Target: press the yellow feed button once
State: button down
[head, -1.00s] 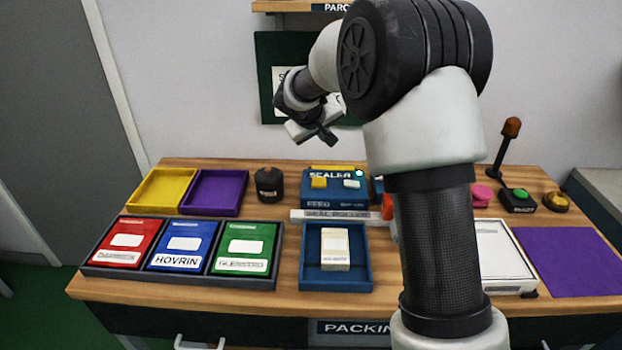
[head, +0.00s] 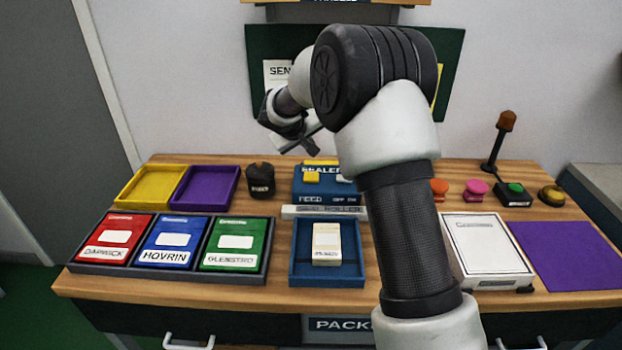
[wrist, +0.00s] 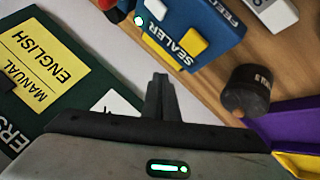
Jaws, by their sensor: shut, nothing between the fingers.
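The yellow feed button (head: 311,176) is on top of the blue sealer (head: 326,185), on its left side above the word FEED. It also shows in the wrist view (wrist: 193,42), beside a white button (wrist: 156,9). My gripper (head: 312,148) is shut and empty, in the air behind and above the sealer. In the wrist view my gripper (wrist: 160,90) shows its closed fingers apart from the yellow button, which lies up and to the right of them. Nothing of the button is hidden.
A dark round container (head: 260,182) stands left of the sealer. Yellow (head: 134,205) and purple (head: 185,209) trays are farther left. A blue tray (head: 296,270) holding a pale box lies in front. A green board (head: 450,60) hangs on the wall behind.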

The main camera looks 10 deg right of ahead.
jog(key=b, duration=0.4)
send_over(310, 178)
notch_tip(310, 178, down, 6)
jog(key=shift+f, duration=0.25)
jog(key=shift+f+b, duration=0.4)
jog(key=shift+b, duration=0.25)
jog(key=shift+s, duration=0.1)
dwell(0.9)
jog(key=shift+f+b, duration=0.4)
jog(key=shift+b, duration=0.3)
jog(key=shift+f+b, duration=0.5)
jog(key=shift+b, duration=0.15)
dwell(0.5)
dwell(0.3)
jog(key=shift+r+p, duration=0.45)
jog(key=shift+r, duration=0.45)
jog(key=shift+r, duration=0.15)
